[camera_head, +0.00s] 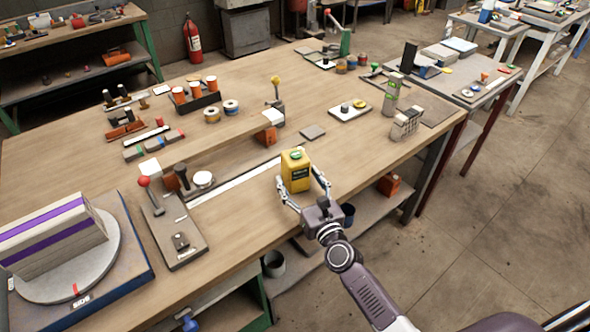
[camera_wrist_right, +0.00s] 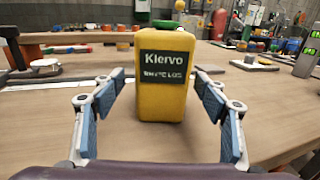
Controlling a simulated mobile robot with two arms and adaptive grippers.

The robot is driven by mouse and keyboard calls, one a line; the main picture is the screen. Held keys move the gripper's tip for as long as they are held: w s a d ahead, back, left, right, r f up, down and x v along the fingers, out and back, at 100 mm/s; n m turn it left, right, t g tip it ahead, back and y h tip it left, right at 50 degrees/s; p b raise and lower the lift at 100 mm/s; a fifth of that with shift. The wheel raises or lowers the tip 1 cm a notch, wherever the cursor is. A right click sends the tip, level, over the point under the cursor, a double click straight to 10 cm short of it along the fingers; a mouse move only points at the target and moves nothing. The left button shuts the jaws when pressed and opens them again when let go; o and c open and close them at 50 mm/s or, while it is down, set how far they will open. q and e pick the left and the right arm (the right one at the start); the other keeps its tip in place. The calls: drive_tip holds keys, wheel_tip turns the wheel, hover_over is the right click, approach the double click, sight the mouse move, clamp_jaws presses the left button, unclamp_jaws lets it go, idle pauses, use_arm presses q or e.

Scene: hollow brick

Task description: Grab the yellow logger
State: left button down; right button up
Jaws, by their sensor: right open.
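The yellow logger (camera_head: 296,174) is an upright yellow box with a green cap and a dark label, standing near the front edge of the wooden workbench (camera_head: 75,160). In the right wrist view the logger (camera_wrist_right: 164,75) stands centred, with "Kiervo" on its label. My right gripper (camera_head: 305,188) is open, its fingers spread on either side of the logger's near part. In the wrist view the fingers (camera_wrist_right: 160,115) show gaps to the logger on both sides. My left gripper is not in view.
A lever tool with a red knob (camera_head: 144,182) and a turntable (camera_head: 75,265) bearing a striped block stand to the left. Behind the logger are a flat grey plate (camera_head: 312,132) and a white tray (camera_head: 350,110). Bench around the logger is mostly clear.

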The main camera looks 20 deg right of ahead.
drive_tip(key=w, duration=0.3)
drive_tip(key=shift+w, duration=0.15)
drive_tip(key=c, duration=0.9)
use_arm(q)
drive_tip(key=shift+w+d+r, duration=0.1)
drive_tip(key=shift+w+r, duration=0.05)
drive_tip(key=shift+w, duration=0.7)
use_arm(e)
drive_tip(key=c, duration=0.6)
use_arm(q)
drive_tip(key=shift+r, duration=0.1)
use_arm(e)
drive_tip(key=shift+r, duration=0.15)
